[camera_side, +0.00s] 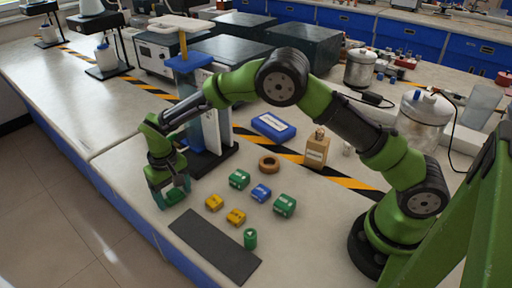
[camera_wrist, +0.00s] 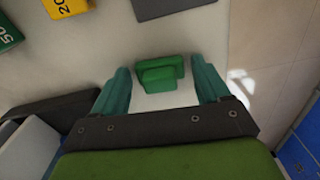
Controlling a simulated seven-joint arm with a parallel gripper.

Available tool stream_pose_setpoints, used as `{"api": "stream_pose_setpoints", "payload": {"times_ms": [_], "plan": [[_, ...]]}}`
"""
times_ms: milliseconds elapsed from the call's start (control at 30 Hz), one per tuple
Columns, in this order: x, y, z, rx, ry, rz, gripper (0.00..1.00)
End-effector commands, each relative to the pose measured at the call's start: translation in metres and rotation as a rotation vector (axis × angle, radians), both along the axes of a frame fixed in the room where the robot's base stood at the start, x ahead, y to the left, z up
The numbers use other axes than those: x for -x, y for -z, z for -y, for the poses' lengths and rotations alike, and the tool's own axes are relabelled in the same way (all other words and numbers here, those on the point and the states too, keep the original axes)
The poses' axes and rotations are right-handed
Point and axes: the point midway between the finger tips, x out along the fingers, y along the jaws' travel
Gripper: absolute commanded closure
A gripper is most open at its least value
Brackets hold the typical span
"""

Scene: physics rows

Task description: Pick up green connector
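The green connector (camera_wrist: 160,73) shows in the wrist view as a small stepped green block on the pale table. It lies between the two teal fingers of my gripper (camera_wrist: 162,84), with a gap on each side. My gripper is open and points down near the table's left front edge in the side view (camera_side: 172,198). In that view I cannot make out the connector apart from the fingers. How high the fingertips are above the table is not clear.
Two yellow blocks (camera_side: 214,202) (camera_side: 236,217), a blue block (camera_side: 261,193), two labelled green blocks (camera_side: 239,179) (camera_side: 285,205) and a green cylinder (camera_side: 250,239) stand to the right. A dark mat (camera_side: 214,246) lies in front. A stand (camera_side: 212,160) rises behind my gripper.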

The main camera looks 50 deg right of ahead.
Motion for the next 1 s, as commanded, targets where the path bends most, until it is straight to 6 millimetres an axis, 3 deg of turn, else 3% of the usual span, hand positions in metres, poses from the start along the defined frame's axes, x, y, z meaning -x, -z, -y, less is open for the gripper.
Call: {"api": "stream_pose_setpoints", "payload": {"times_ms": [33,300,633,900,1000], "plan": [[0.0,0.0,0.0,0.0,0.0,0.0,0.33],[0.0,-0.001,0.0,0.0,0.0,0.001,0.72],[-0.001,-0.005,0.0,0.0,0.0,0.002,0.73],[-0.001,-0.037,0.0,-0.002,0.0,0.005,0.73],[0.013,-0.038,0.005,0.001,0.0,-0.001,0.73]]}}
